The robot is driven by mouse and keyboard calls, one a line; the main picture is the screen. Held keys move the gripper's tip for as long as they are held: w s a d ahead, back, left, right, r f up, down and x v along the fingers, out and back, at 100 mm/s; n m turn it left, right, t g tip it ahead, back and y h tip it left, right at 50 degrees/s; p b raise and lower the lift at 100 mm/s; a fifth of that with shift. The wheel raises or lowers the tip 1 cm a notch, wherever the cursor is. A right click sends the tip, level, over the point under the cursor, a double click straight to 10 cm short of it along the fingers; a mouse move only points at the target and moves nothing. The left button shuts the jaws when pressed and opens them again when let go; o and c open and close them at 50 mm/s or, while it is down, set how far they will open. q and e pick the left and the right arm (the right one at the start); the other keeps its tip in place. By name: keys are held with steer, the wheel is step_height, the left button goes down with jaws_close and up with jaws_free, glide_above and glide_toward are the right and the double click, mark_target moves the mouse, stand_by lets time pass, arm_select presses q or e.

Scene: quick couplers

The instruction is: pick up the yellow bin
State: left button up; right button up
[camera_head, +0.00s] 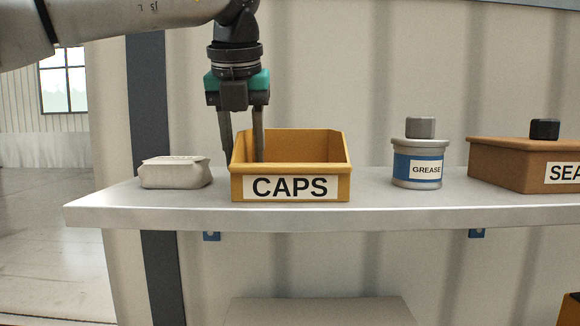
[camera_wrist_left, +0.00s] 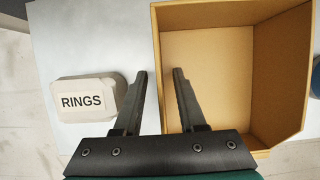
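The yellow bin (camera_head: 338,182), labelled CAPS, stands upright on the grey shelf (camera_head: 390,207) and looks empty in the left wrist view (camera_wrist_left: 215,85). My left gripper (camera_head: 243,152) points down at the bin's left wall. Its fingers are apart: one is outside the wall and the other is inside the bin. The left wrist view shows the same gripper (camera_wrist_left: 160,72) with the wall's rim between the fingertips. I see a gap beside the wall, and no firm grip on it. My right gripper is not in view.
A pale RINGS packet (camera_head: 175,173) lies just left of the bin, close to the outer finger. A GREASE tin (camera_head: 418,165) and a brown box (camera_head: 505,165) with a black knob stand to the right. A wall is behind the shelf.

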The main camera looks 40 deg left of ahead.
arm_select(q)
steer(key=shift+c, duration=0.2)
jaws_close()
steer(key=shift+r, duration=0.1)
stand_by(1.0)
